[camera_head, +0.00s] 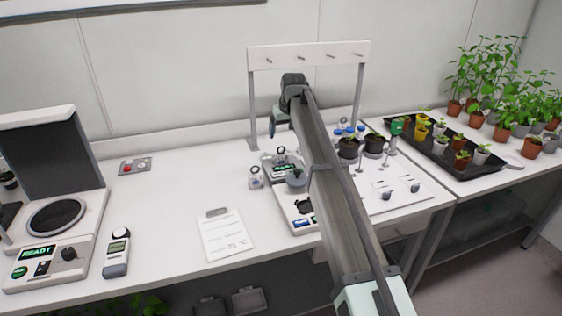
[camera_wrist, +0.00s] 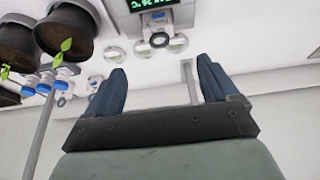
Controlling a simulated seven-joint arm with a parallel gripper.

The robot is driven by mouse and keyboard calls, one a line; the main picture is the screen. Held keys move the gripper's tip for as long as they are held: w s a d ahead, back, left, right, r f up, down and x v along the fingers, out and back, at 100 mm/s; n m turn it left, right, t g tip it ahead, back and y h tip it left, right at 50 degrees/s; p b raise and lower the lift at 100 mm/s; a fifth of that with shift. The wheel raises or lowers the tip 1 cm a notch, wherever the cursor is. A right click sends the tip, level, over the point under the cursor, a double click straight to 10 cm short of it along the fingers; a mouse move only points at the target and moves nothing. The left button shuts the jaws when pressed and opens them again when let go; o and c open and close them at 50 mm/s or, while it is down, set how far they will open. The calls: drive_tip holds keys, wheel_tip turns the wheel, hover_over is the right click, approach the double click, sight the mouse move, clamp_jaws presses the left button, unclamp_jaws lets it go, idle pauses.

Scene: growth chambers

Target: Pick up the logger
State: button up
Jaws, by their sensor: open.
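I cannot tell for certain which device is the logger. A small pale unit (camera_head: 256,177) with a loop on top stands on the bench, left of a dark device with a green display (camera_head: 281,159). A box with a green temperature display (camera_wrist: 153,5) is cut off at the top of the wrist view. My gripper (camera_wrist: 160,84) is open, its two dark blue fingers apart with nothing held between them. In the head view my gripper (camera_head: 279,118) is above the bench, in front of the peg rack, partly hidden by my arm.
A white peg rack (camera_head: 308,53) stands at the back. Dark pots (camera_head: 348,149) and blue-capped items are right of my arm. A handheld meter (camera_head: 117,253), a clipboard sheet (camera_head: 227,236) and a scale-like instrument (camera_head: 52,215) are at left. A seedling tray (camera_head: 484,166) is at right.

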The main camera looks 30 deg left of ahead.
hover_over(280, 153)
drive_tip(key=d, duration=0.1)
wheel_tip(280, 153, down, 7)
drive_tip(key=shift+r, duration=0.2)
drive_tip(key=shift+x, duration=2.7)
drive_tip(key=shift+s, duration=0.2)
drive_tip(key=shift+c, duration=0.3)
drive_tip(key=c, duration=1.1)
